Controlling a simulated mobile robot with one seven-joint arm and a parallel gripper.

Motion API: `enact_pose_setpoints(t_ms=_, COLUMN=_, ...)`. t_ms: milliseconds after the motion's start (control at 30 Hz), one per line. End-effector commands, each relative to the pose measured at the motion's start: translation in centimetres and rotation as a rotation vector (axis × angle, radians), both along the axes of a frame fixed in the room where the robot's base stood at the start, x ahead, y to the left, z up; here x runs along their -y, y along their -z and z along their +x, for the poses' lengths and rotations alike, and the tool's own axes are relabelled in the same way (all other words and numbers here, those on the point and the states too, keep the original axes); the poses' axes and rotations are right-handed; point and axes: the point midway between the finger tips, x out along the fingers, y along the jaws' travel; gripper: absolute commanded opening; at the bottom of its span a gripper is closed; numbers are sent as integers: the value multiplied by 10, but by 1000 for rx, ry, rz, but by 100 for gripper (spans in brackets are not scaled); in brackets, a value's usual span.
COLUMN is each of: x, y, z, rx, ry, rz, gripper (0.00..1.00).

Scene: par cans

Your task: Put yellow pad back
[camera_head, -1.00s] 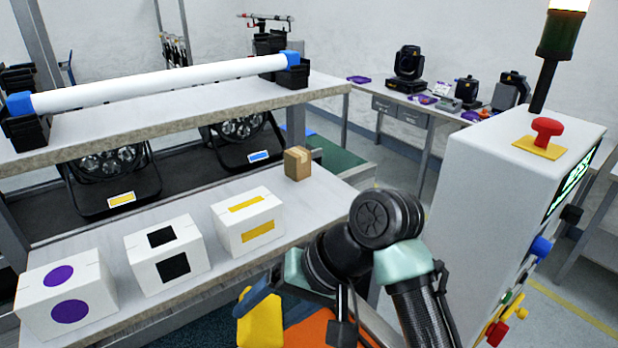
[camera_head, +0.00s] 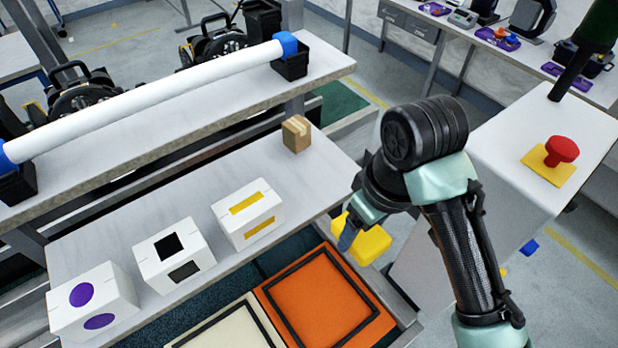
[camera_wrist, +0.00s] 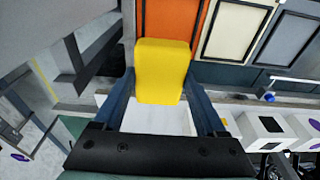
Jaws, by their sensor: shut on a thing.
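The yellow pad (camera_head: 368,240) is a thick block with rounded corners. My gripper (camera_head: 350,232) is shut on it and holds it in the air, in front of the shelf's edge and near the orange tray. In the wrist view the yellow pad (camera_wrist: 162,68) sits between the two blue fingers of my gripper (camera_wrist: 160,92). Part of the pad is hidden behind a finger in the head view. A white box with yellow squares (camera_head: 247,212) stands on the lower shelf, left of the pad.
An orange tray (camera_head: 318,302) and a cream tray (camera_head: 232,330) lie below. White boxes with black squares (camera_head: 172,256) and purple dots (camera_head: 92,300) and a small brown carton (camera_head: 296,134) stand on the shelf (camera_head: 215,180). A white cabinet with a red button (camera_head: 562,150) stands right.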

Motion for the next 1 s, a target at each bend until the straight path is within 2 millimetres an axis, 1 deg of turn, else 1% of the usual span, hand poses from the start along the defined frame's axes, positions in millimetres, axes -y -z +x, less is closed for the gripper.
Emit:
enact_pose_setpoints(t_ms=33, x=-7, y=0, z=8, rx=-1, ry=-4, rz=1, gripper=29)
enact_pose_setpoints(t_ms=100, x=-16, y=1, z=18, rx=-2, ry=-4, rz=1, gripper=29)
enact_pose_setpoints(t_ms=433, x=-50, y=2, z=66, rx=-1, ry=-3, rz=2, gripper=29)
enact_pose_setpoints(t_ms=500, x=-58, y=0, z=79, rx=-1, ry=-2, rz=-1, gripper=29)
enact_pose_setpoints(t_ms=600, x=-69, y=-2, z=94, rx=-1, ry=-2, rz=0, gripper=29)
enact_pose_setpoints(t_ms=700, x=-74, y=-2, z=102, rx=-1, ry=1, rz=0, gripper=29)
enact_pose_setpoints(t_ms=933, x=-83, y=-2, z=114, rx=-1, ry=1, rz=0, gripper=29)
enact_pose_setpoints(t_ms=1000, x=-82, y=10, z=112, rx=-6, ry=4, rz=1, gripper=29)
